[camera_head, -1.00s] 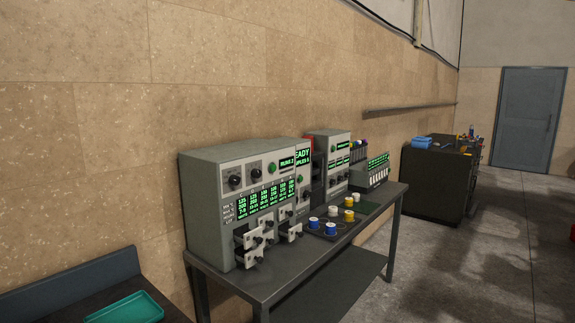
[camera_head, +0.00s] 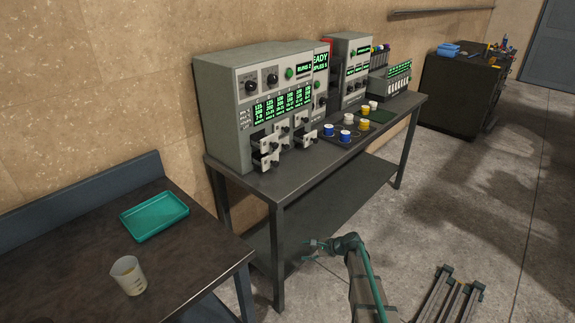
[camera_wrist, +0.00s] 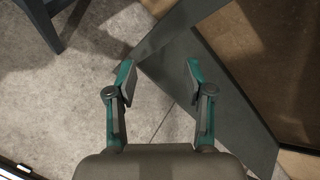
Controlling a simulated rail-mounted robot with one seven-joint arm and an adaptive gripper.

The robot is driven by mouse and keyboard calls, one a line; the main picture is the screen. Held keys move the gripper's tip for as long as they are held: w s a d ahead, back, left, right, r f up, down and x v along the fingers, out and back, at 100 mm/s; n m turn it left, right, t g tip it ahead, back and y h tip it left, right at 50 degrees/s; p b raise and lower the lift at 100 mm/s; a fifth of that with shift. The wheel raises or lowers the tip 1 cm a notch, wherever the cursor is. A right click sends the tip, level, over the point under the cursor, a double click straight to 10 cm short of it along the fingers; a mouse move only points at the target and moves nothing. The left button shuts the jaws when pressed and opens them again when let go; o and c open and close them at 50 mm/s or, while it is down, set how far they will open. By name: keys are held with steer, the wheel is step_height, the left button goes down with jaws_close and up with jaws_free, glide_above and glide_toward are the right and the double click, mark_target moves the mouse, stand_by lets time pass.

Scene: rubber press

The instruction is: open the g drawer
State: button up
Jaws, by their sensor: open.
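The grey machine (camera_head: 216,110) with green displays stands on the dark table against the wall. Several small drawers with dark knobs show on its lower front. The left drawers (camera_head: 266,150) stick out, and another drawer (camera_head: 307,139) to their right also sticks out. The drawer letters are too small to read, so I cannot tell which is the g drawer. My gripper (camera_head: 312,250) is low in front of the table, well below and apart from the drawers. In the wrist view my gripper (camera_wrist: 160,84) is open and empty, above the floor and the table's lower shelf.
Blue, yellow and white spools (camera_head: 346,134) sit on the table right of the machine. A nearer bench at left holds a green tray (camera_head: 155,216) and a beaker (camera_head: 128,275). Floor (camera_head: 470,215) is clear at right. A dark cabinet (camera_head: 462,92) stands farther back.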

steer(key=w+d+r+m+t, duration=0.2)
steer(key=w+r+m, duration=0.1)
steer(key=w+r, duration=0.4)
steer(key=w+d+r+m+t+y, duration=0.1)
steer(key=w+d+r+m+t, duration=0.1)
steer(key=w+r, duration=0.6)
steer(key=w+d+r+m+t+y, duration=0.1)
steer(key=w+d+r+m+t, duration=0.2)
steer(key=w+r, duration=0.4)
steer(key=shift+w+d+r+m+b, duration=0.1)
steer(key=shift+w+d+r, duration=0.05)
steer(key=shift+r, duration=0.55)
steer(key=shift+w+d+r+m+b, duration=0.1)
steer(key=shift+r, duration=0.6)
steer(key=shift+w+d+r+m+b, duration=0.1)
steer(key=shift+w+d+r, duration=0.05)
steer(key=shift+r, duration=0.55)
steer(key=m+y+b, duration=0.1)
steer(key=m+b, duration=0.1)
glide_toward(288, 147)
steer(key=shift+w+f, duration=0.1)
steer(key=shift+f, duration=0.15)
steer(key=p+x, duration=0.1)
steer(key=x, duration=0.4)
steer(key=p+x, duration=0.2)
steer(key=x, duration=0.3)
steer(key=shift+w+a+r, duration=0.15)
steer(key=shift+a+r, duration=0.05)
steer(key=shift+a, duration=0.05)
jaws_close()
